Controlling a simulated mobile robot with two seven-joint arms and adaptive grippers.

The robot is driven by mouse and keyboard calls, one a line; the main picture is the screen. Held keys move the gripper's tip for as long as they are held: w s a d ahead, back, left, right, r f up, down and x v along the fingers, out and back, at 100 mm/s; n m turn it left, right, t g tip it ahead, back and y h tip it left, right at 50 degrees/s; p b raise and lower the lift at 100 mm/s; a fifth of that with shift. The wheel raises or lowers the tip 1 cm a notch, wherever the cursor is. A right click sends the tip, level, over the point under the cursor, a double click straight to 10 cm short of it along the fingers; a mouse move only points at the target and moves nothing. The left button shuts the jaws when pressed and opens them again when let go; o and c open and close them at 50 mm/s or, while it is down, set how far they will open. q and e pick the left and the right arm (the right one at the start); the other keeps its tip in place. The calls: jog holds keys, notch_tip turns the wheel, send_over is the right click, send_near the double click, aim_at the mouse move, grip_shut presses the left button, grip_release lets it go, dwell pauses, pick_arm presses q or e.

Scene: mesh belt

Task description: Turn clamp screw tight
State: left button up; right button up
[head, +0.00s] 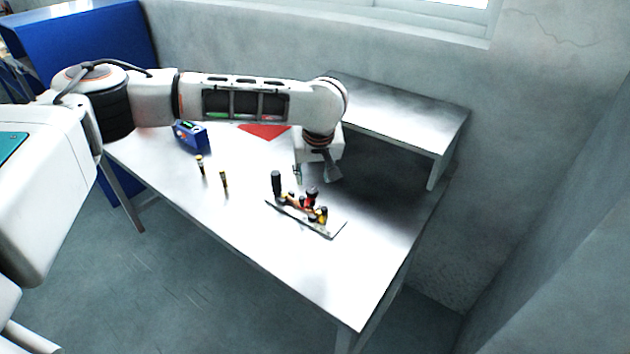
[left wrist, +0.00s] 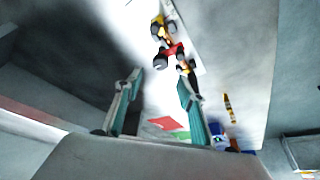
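A flat plate (head: 330,231) on the table carries a row of small fittings with dark knobs. A tall dark handle (head: 276,184) stands at its left end, a red part with a dark top (head: 311,196) in the middle, and a yellow part (head: 321,214) nearer its right end. I cannot tell which one is the clamp screw. In the left wrist view the red part (left wrist: 172,50) shows beyond the fingertips. My left gripper (head: 316,173) is above the table just behind the plate. Its fingers (left wrist: 160,84) are apart with nothing between them. My right gripper is not seen.
A raised metal shelf (head: 405,108) stands at the back right, close to the left gripper. A red patch (head: 264,131) and a blue box (head: 190,136) lie farther back. The table front is clear.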

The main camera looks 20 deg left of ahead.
aim_at(312, 190)
pick_arm(q)
jog(key=x, duration=0.6)
jog(key=shift+f, duration=0.45)
jog(key=c, duration=1.1)
